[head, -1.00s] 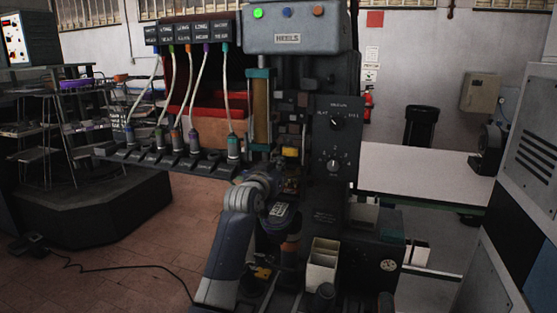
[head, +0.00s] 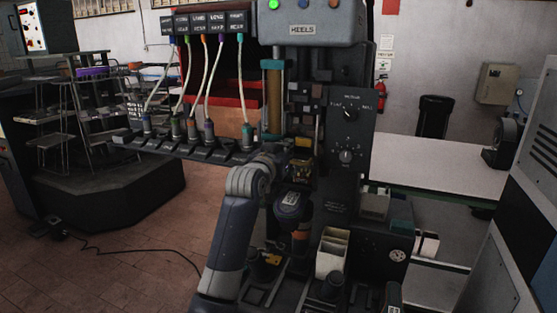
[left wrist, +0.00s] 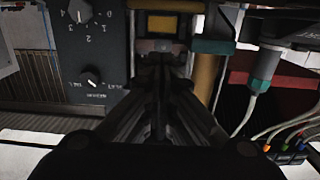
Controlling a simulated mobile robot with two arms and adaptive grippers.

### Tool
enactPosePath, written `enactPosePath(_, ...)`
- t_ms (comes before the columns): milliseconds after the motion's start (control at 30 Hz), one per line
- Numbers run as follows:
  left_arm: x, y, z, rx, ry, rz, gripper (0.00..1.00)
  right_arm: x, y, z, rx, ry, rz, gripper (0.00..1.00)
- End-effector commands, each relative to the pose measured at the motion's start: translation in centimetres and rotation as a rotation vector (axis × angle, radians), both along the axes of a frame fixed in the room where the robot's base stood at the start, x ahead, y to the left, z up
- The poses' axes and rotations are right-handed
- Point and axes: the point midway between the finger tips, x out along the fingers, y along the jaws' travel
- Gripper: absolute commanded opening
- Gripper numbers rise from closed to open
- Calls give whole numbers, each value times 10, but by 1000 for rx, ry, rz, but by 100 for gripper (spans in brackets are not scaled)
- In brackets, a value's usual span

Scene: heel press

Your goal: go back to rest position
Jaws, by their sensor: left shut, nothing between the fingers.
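The heel press stands in front of me, with its grey HEELS box (head: 312,22) at the top and its dark knob panel (head: 350,130) at the right. My left arm rises from below, and its gripper (head: 300,165) is at the front of the press column, partly hard to make out against dark parts. In the left wrist view, the left gripper (left wrist: 163,55) is shut and empty. Its fingertips point at the press, just short of a yellow block (left wrist: 166,23) in the picture. My right gripper is not in view.
A rack of several cabled tools (head: 190,145) extends left of the press. A white open box (head: 332,252) and a dark unit with a gauge (head: 398,256) stand low at the right. A white table (head: 440,160) is behind. Brick floor (head: 130,250) is open at the left.

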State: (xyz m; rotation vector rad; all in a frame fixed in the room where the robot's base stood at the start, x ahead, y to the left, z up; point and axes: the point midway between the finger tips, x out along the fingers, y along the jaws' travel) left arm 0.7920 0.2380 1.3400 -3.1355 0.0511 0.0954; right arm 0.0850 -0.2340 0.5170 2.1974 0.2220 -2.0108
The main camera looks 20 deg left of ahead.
Motion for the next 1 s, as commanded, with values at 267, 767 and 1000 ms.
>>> enactPosePath(267,-39,1,0,1,-2,0,0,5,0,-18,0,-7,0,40)
enactPosePath(767,-63,0,-17,6,35,-1,0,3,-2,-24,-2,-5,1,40)
enactPosePath(1000,-114,-6,-144,45,261,-7,0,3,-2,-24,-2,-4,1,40)
